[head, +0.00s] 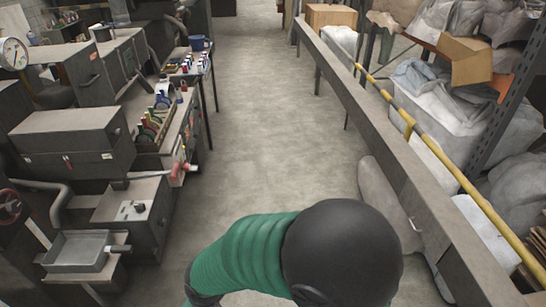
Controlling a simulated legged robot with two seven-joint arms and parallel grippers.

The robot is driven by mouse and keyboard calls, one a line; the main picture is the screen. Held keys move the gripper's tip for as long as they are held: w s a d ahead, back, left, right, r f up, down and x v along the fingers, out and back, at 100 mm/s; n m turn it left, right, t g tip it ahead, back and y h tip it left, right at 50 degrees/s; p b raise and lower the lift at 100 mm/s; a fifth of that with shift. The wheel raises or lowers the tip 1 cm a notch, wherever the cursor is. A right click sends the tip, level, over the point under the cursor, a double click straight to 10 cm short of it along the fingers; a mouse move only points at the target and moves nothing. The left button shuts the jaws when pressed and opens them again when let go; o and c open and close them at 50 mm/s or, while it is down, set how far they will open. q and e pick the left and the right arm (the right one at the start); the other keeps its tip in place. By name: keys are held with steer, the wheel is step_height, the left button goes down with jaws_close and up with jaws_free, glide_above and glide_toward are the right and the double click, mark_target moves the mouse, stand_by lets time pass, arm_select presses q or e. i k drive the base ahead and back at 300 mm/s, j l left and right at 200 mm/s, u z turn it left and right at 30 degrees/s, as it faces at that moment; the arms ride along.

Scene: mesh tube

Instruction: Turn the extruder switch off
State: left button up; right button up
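The extruder switch cannot be told for certain in the head view. A grey machine (72,143) at the left has a small red part on its front. Just below it, a grey box (140,232) carries a small dark switch or knob (126,212) on a light plate on its top; its on or off position is too small to tell. A green arm link of mine with a black round joint fills the bottom middle. Neither of my grippers is in view.
A grey tray (78,250) and a dark red handwheel (10,207) are at the lower left. A bench with coloured spools (152,125) and a blue mug (199,43) stands beyond. The aisle floor (265,130) is clear. A long beam (385,140) and yellow rail (440,160) bound the right.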

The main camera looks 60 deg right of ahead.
mark_target(186, 166)
steer(key=z, duration=1.15)
steer(key=i+l+u, duration=0.3)
steer(key=i+l, duration=0.45)
steer(key=i, duration=0.25)
steer(key=i+l+u, duration=0.3)
steer(key=i+l, duration=0.6)
steer(key=l, duration=0.1)
